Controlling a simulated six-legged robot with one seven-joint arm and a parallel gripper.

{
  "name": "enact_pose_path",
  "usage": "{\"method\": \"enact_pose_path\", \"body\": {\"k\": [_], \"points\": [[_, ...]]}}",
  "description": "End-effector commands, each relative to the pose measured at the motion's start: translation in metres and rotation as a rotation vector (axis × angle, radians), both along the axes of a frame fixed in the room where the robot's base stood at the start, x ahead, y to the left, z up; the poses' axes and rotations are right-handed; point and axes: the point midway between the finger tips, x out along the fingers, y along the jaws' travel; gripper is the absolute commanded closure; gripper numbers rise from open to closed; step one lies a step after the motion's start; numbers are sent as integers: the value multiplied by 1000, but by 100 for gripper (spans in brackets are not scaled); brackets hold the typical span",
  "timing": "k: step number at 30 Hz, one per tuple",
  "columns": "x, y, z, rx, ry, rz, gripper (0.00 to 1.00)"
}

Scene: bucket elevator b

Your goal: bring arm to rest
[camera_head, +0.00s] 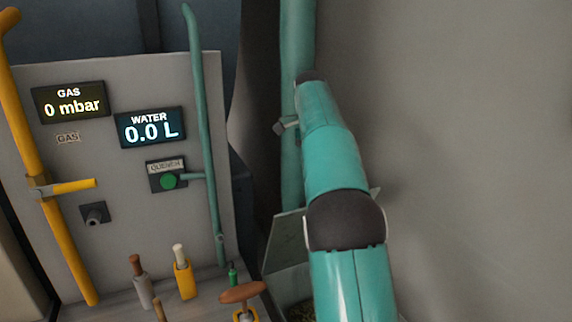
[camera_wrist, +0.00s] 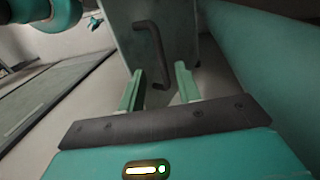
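My gripper (camera_wrist: 160,72) shows in the wrist view with its two green fingers apart and nothing clasped between them. A dark bar handle (camera_wrist: 150,48) on a grey-green panel (camera_wrist: 182,35) shows beyond the fingers. Its lower end appears in the gap between them, and I cannot tell how near it is. In the head view, my teal arm (camera_head: 335,165) stretches forward and up from the bottom right of centre. My gripper itself is hidden there.
A yellow pipe (camera_head: 22,130), teal pipe (camera_head: 205,130) and several levers stand there. A bare wall (camera_head: 470,150) is right.

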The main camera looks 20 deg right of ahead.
Motion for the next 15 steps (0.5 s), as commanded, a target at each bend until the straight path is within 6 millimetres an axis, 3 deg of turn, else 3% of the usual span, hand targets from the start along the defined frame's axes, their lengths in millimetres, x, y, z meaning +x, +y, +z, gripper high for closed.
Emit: {"method": "enact_pose_path", "body": {"k": [8,15], "points": [[-7,5,6,8,-21,38,66],[-44,36,26,37,-134,268,66]]}}
